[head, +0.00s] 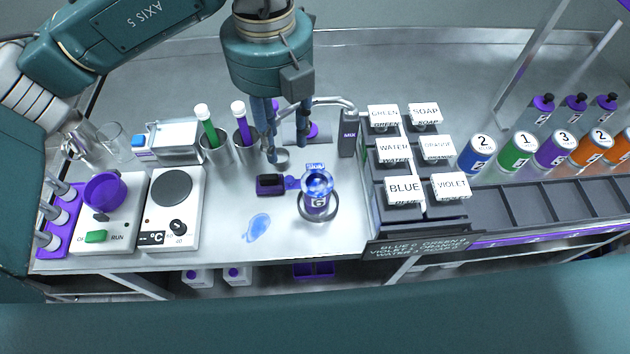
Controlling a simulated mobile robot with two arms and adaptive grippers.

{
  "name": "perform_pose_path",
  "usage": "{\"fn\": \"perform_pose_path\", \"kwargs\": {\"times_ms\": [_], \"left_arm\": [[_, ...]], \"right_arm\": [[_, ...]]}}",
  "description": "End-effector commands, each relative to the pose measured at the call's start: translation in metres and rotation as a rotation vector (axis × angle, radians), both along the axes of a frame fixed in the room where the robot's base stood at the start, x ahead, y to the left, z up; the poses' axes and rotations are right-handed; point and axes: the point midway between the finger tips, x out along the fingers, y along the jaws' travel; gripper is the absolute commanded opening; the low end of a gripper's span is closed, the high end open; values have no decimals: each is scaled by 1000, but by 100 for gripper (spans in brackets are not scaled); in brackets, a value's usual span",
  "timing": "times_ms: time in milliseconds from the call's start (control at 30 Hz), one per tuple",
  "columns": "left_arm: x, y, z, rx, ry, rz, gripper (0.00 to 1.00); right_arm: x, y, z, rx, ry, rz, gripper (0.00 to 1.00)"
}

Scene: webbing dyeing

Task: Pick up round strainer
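My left gripper (287,150) points down over the middle of the bench, its two dark blue fingers apart. A small round grey metal piece (283,157) shows by its left fingertip; it may be the round strainer, but the fingers partly cover it and I cannot tell whether they touch it. Purple knob-like parts (313,130) show just behind the fingers. In front, a jar (317,205) marked 6 stands inside a dark ring, with a round blue top and a purple and black handle-like piece (270,185) at its left. My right gripper is out of view.
A hotplate (171,188), a purple cup (104,192) and metal cups with green (207,128) and purple sticks stand left. Labelled boxes (405,190) and numbered cans (518,150) stand right. A blue stain (257,228) marks the clear front bench.

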Motion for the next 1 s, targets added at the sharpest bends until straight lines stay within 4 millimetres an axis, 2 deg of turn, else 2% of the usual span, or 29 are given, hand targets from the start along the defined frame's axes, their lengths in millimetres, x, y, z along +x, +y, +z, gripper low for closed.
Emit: {"fn": "perform_pose_path", "kwargs": {"times_ms": [33, 100, 400, 567, 767, 900, 1000], "left_arm": [[0, 0, -8, 1, 0, 1, 36], [0, 0, -13, 1, 1, 1, 36], [-1, 0, -54, 1, 3, 0, 36], [-2, 0, -65, 1, 2, 0, 36], [-8, -4, -90, 1, 6, -1, 36], [-7, -4, -109, 1, 3, 0, 36], [-7, -4, -114, 0, 0, -1, 36]], "right_arm": [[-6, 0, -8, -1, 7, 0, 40], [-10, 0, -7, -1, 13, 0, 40], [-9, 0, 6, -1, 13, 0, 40], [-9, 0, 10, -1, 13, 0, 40], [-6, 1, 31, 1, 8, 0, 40], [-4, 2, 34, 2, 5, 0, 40], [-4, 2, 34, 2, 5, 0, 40]]}}
